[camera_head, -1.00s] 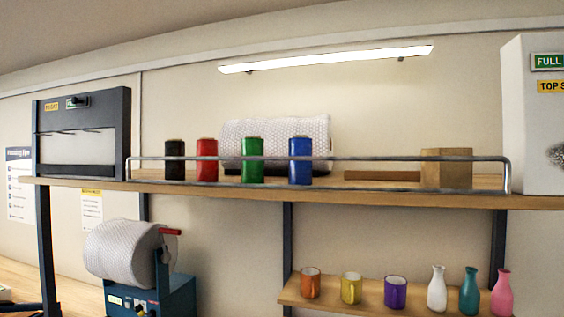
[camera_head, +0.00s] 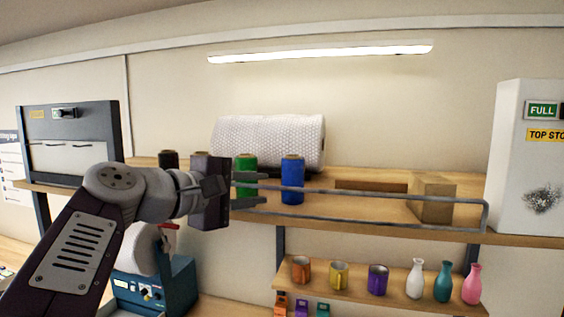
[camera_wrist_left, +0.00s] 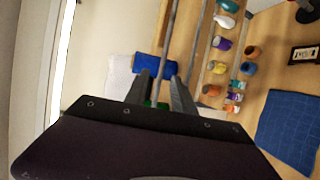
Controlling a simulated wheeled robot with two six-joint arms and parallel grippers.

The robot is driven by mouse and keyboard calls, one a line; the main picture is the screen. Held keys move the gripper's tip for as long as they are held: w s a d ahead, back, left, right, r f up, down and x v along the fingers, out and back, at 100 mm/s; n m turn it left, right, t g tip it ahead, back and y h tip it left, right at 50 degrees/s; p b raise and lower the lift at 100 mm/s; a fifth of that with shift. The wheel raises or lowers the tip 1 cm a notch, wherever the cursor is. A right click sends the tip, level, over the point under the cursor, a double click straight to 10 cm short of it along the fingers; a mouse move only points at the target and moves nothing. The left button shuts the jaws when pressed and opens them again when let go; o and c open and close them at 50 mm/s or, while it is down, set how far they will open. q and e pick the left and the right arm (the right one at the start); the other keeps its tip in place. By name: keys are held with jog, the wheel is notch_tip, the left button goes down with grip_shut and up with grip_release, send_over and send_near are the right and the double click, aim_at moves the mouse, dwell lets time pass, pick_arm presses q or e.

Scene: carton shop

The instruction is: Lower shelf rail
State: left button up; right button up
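The shelf rail (camera_head: 370,196) is a grey metal frame along the front edge of the upper shelf (camera_head: 520,239). Its top bar stands above the shelf edge, and its left part is hidden behind my left gripper. My left gripper (camera_head: 262,190) is at the rail, left of its middle, with its fingers pointing right. The fingers are apart, one above and one below the top bar. In the left wrist view the rail (camera_wrist_left: 172,35) runs between the open fingertips (camera_wrist_left: 161,82). I see no clear contact. My right gripper is not in view.
A green spool (camera_head: 245,162) and a blue spool (camera_head: 292,180) stand close behind the rail and gripper. A wooden block (camera_head: 433,198) and a bubble-wrap roll (camera_head: 268,142) are also on the shelf. Mugs (camera_head: 339,276) and vases (camera_head: 443,282) stand on the lower shelf.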

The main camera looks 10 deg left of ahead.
aim_at(273, 187)
pick_arm(q)
jog(key=shift+w+a+f, duration=0.1)
jog(key=shift+w, duration=0.25)
jog(key=p+x, duration=0.3)
jog(key=x, duration=0.4)
jog(key=shift+w+p, duration=0.35)
jog(key=shift+w+d+f, duration=0.35)
jog(key=shift+w, duration=0.25)
jog(key=shift+s, duration=0.1)
grip_shut()
